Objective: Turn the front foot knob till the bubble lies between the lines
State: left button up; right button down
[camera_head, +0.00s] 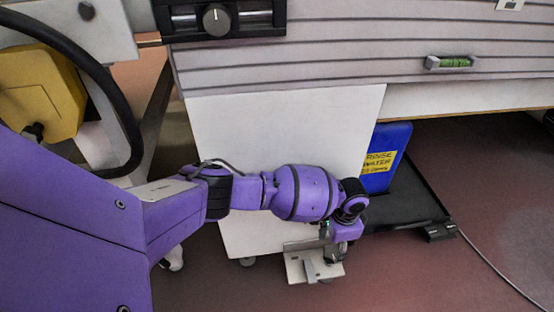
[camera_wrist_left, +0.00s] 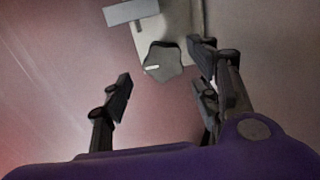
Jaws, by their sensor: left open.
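The front foot knob (camera_wrist_left: 164,60) is a dark grey lobed knob with a white mark. It sits by a pale foot plate in the left wrist view. My left gripper (camera_wrist_left: 160,77) is open, its fingers on either side of the knob's near edge; I cannot tell whether either touches it. In the head view the left gripper (camera_head: 336,250) reaches down over the foot plate (camera_head: 300,268) and hides the knob. The level vial (camera_head: 454,62), green in a grey holder, lies on the ribbed panel; its bubble is too small to place against the lines. My right gripper is not in view.
A white panel (camera_head: 290,130) stands behind my left arm. A blue container with a yellow label (camera_head: 396,150) stands on a black tray (camera_head: 405,212) to the right. A cable (camera_head: 497,268) runs over the open reddish floor. A black dial (camera_head: 216,20) is above.

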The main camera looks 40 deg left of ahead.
aim_at(333, 253)
pick_arm(q)
notch_tip(333, 253, down, 3)
jog(key=shift+w+r+b, duration=0.15)
jog(key=shift+b, duration=0.45)
jog(key=shift+f, duration=0.35)
jog(key=shift+f+b, duration=0.25)
jog(key=shift+b, duration=0.05)
jog(key=c, duration=1.1)
jog(key=shift+d, duration=0.1)
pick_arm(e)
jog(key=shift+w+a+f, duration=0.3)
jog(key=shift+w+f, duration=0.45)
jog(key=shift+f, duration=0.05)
